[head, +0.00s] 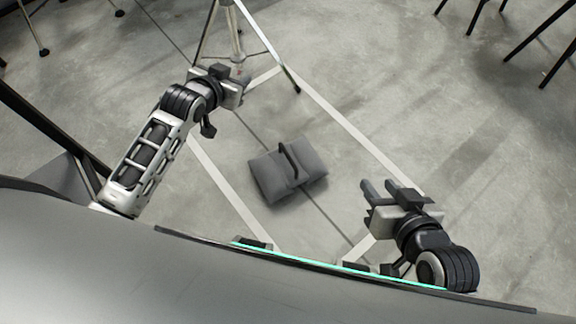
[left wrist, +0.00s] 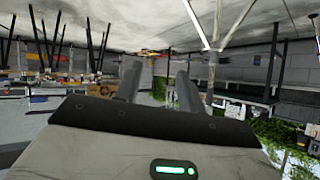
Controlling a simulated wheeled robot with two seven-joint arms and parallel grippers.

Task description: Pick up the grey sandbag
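The grey sandbag (head: 275,180) lies on the concrete floor in the middle of the head view, a two-lobed bag with a dark strap handle across its top. My left gripper (head: 238,88) is up and to the left of the bag, well apart from it. Its two fingers show spread and empty in the left wrist view (left wrist: 158,75); the sandbag is not seen there. My right gripper (head: 381,187) is to the right of the bag, with its two fingers parted and nothing between them.
A metal tripod stand (head: 236,38) stands just behind my left gripper; its legs also show in the left wrist view (left wrist: 211,65). Pale tape lines (head: 335,115) frame the floor around the bag. Dark thin legs (head: 535,40) stand at the upper right. The floor around the bag is clear.

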